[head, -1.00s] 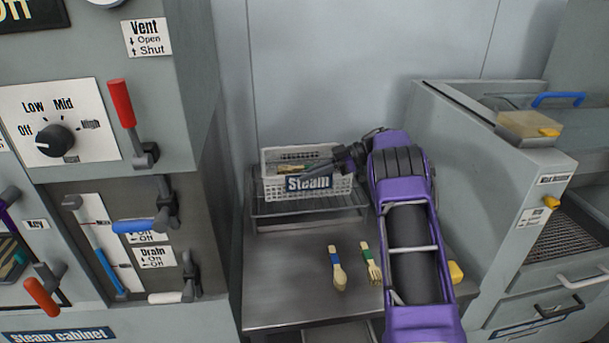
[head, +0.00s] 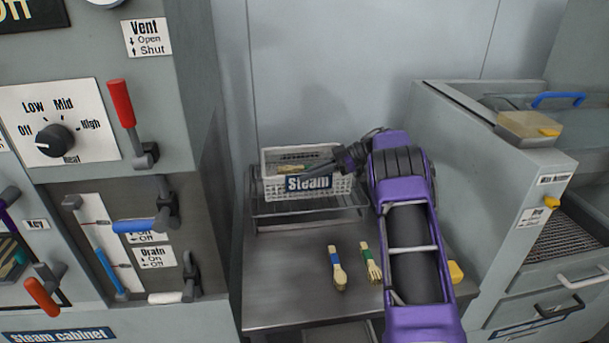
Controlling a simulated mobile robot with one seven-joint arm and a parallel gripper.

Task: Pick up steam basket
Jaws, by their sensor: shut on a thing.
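The steam basket (head: 342,186) is a white perforated basket with a blue label reading "Steam". It is at the wire rack (head: 262,211) on the metal table, and I cannot tell whether it touches the rack. Light wooden pieces (head: 290,168) show inside it. My purple arm comes up from the lower right.
The steam cabinet (head: 190,110) with levers stands left. A grey machine (head: 470,160) stands right, close to my arm.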

